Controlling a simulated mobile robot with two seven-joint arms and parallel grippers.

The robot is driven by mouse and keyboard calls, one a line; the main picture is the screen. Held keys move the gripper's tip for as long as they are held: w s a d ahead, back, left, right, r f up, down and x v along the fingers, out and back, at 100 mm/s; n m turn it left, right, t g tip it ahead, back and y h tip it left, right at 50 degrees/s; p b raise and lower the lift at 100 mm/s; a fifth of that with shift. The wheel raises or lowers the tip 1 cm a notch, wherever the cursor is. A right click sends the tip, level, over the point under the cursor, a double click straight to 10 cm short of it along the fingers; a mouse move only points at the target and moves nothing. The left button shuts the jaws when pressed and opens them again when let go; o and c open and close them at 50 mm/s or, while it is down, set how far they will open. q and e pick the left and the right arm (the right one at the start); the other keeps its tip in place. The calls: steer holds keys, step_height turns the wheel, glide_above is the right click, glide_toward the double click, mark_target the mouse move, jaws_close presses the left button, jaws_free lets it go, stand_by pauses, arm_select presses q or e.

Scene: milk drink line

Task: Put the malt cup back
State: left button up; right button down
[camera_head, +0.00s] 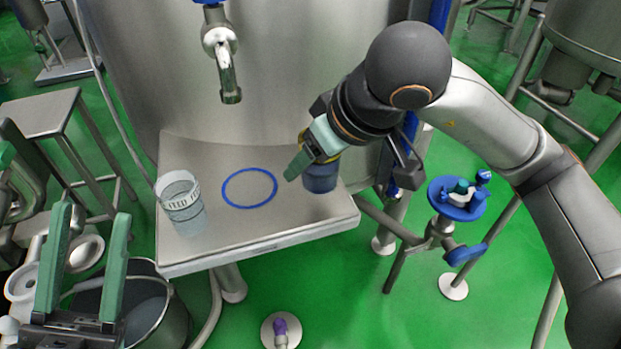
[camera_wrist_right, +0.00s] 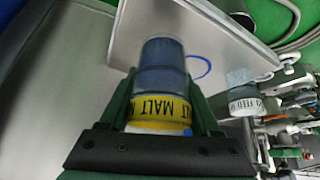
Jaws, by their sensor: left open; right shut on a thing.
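The malt cup (camera_head: 320,180) is dark blue with a yellow band reading MALT, which shows in the right wrist view (camera_wrist_right: 158,112). My right gripper (camera_head: 317,150) is shut around its upper part, and its fingers flank the band in the wrist view (camera_wrist_right: 163,92). The cup is upright at the right end of the metal shelf (camera_head: 235,245); I cannot tell whether its base touches the shelf. A blue ring (camera_head: 250,187) marked on the shelf is empty. My left gripper (camera_head: 82,265) is open and empty at the lower left, apart from the shelf.
A clear cup with a lettered band (camera_head: 181,200) stands at the shelf's left end. A tap (camera_head: 225,75) hangs above the shelf from the steel tank. A blue round stand (camera_head: 457,198) is to the right. A pot (camera_head: 150,310) is beside my left gripper.

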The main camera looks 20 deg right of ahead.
mark_target(311, 177)
steer(key=shift+w+f, duration=0.25)
steer(key=shift+f, duration=0.05)
steer(key=shift+w+f+b, duration=0.2)
steer(key=shift+f+b, duration=0.15)
steer(key=shift+f, duration=0.6)
steer(key=shift+w+f+b, duration=0.15)
steer(key=shift+f+b, duration=0.15)
steer(key=shift+f, duration=0.6)
steer(key=shift+f+b, duration=0.25)
steer(key=shift+b, duration=0.1)
steer(key=shift+c, duration=0.5)
jaws_free()
steer(key=shift+r, duration=0.15)
